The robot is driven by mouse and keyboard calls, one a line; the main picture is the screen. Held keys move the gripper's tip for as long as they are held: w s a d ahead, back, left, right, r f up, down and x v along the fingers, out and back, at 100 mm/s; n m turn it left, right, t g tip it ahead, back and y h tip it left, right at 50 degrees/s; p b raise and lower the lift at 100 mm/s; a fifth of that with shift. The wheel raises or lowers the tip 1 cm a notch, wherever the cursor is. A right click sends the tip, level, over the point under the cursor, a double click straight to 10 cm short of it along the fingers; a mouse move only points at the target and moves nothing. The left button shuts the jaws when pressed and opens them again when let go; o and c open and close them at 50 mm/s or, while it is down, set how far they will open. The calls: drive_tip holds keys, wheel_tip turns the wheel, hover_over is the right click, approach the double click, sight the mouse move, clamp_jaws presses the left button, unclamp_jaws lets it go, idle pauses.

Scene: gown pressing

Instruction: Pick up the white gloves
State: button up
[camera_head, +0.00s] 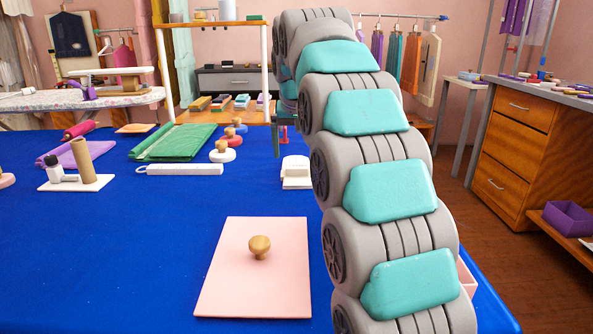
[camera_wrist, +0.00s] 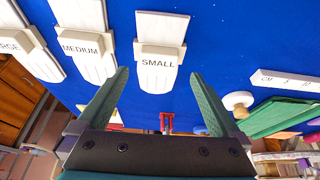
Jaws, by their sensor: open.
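Three white items lie in a row on the blue table in the wrist view, with plates reading SMALL (camera_wrist: 158,62), MEDIUM (camera_wrist: 82,48) and one partly cut off, ending in RGE (camera_wrist: 18,42).
A wooden shelf stands behind. The table's front left is clear.

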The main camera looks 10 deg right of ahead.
sight(297, 164)
drive_tip(key=b+x, duration=0.1)
drive_tip(key=x, duration=0.4)
drive_tip(key=shift+w+d, duration=0.1)
drive_tip(key=shift+d, duration=0.05)
drive_tip(key=shift+r, duration=0.1)
drive_tip(key=c, duration=1.4)
drive_tip(key=shift+r, duration=0.1)
drive_tip(key=shift+r+p, duration=0.5)
drive_tip(key=shift+r, duration=1.15)
drive_tip(key=shift+s+r+b, duration=0.1)
drive_tip(key=shift+s+b, duration=0.6)
drive_tip(key=shift+s, duration=0.65)
drive_tip(key=s+b, duration=0.1)
drive_tip(key=s, duration=0.3)
drive_tip(key=s+r+b, duration=0.1)
drive_tip(key=s, duration=0.3)
drive_tip(key=s+a+b, duration=0.1)
drive_tip(key=s, duration=0.4)
drive_tip(key=shift+s+r, duration=0.15)
drive_tip(key=shift+r, duration=0.05)
